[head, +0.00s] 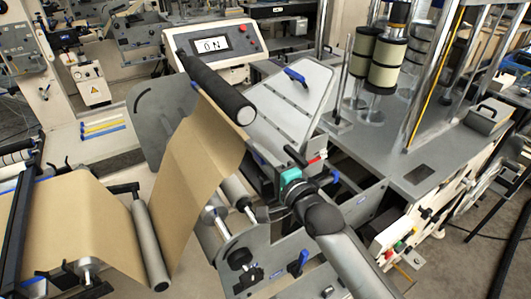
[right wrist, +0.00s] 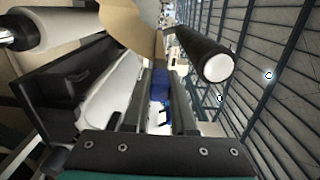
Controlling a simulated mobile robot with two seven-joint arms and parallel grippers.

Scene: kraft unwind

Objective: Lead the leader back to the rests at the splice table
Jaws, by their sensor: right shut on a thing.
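The brown kraft leader (head: 190,160) rises from the lower left to a thick black roller (head: 217,88). It also shows at the top of the right wrist view (right wrist: 135,22). My right gripper (head: 277,172) is at the leader's right edge, below the roller's near end. In the right wrist view the black roller (right wrist: 212,55) is beyond the fingers. The sloped grey plate (head: 292,108) behind my gripper may be the splice table; I cannot identify its rests.
A control panel (head: 212,50) reading "ON" is behind. Wound reels (head: 388,62) and posts stand at the right. Blue-handled levers (head: 298,264) stick up near my right arm.

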